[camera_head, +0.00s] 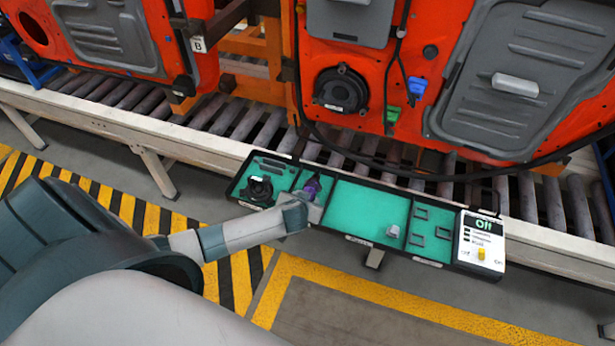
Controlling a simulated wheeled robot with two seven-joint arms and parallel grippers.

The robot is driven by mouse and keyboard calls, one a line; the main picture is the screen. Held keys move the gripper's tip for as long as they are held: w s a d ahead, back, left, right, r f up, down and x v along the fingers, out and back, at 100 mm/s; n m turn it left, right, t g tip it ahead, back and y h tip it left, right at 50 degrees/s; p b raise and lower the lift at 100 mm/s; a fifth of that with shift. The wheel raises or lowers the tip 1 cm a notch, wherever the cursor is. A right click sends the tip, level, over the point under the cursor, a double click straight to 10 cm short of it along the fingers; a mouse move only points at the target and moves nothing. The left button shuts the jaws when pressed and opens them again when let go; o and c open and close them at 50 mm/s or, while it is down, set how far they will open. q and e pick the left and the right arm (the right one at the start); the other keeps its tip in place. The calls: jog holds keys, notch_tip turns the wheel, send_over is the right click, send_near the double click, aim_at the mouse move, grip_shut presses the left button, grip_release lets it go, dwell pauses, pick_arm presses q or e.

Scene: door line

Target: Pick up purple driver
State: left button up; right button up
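The purple driver (312,186) is in the second compartment from the left of the tray (352,236), which hangs along the front of the conveyor. My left gripper (308,203) is over that compartment, right at the driver, and covers part of it. The fingers are too small and overlapped to show whether they are open, shut or holding the driver. My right gripper is not in view.
The tray's left compartment holds a dark round part (258,189). A small grey piece (393,231) lies in the wide green compartment. A control box (480,243) reading "Off" is at the right end. Orange door panels (455,30) stand behind the rollers.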

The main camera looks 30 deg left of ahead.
pick_arm(q)
grip_shut()
jog(key=shift+w, duration=0.1)
jog(key=shift+r, duration=0.15)
